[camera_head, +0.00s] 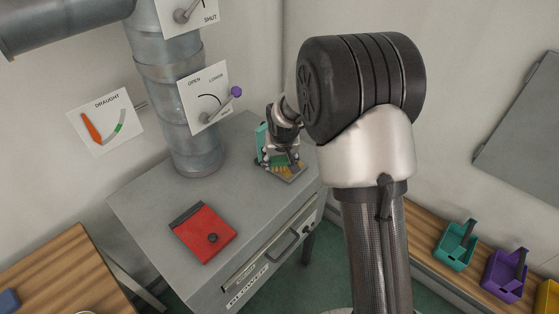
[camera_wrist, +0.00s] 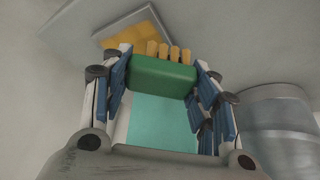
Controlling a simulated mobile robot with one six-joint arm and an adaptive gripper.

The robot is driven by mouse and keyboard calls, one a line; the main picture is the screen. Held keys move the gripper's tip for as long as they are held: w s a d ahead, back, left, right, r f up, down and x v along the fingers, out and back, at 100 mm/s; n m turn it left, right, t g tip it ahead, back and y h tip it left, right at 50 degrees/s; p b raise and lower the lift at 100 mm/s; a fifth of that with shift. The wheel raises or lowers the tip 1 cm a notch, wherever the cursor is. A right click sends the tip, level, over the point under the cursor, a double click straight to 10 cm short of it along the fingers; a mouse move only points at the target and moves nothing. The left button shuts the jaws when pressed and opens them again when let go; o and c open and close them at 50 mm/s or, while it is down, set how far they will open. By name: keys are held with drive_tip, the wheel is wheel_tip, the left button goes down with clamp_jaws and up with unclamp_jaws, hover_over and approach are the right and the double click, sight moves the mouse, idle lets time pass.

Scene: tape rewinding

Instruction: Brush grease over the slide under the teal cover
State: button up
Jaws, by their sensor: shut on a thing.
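My gripper (camera_head: 281,155) is at the back right corner of the grey cabinet top. In the wrist view, its two fingers (camera_wrist: 160,85) are shut on a green brush (camera_wrist: 162,76) with several tan bristle tufts. The teal cover (camera_head: 261,138) stands raised beside the gripper, partly hidden by it; a teal panel also shows between the fingers in the wrist view (camera_wrist: 160,120). The slide (camera_head: 290,174), a grey plate with yellow on it, lies below the gripper. In the wrist view its yellow patch (camera_wrist: 132,27) is beyond the bristles. I cannot tell whether the bristles touch it.
A red panel (camera_head: 204,233) with a black knob lies at the cabinet's front left. A grey pipe (camera_head: 180,100) with lever plates rises behind. A drawer handle (camera_head: 292,240) is on the cabinet front. Teal (camera_head: 455,258) and purple bins (camera_head: 505,281) stand on the right bench.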

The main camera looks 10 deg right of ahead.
drive_tip(key=shift+r+p, duration=0.55)
drive_tip(key=shift+r, duration=0.65)
drive_tip(key=shift+r+p, duration=0.95)
drive_tip(key=shift+r, duration=0.55)
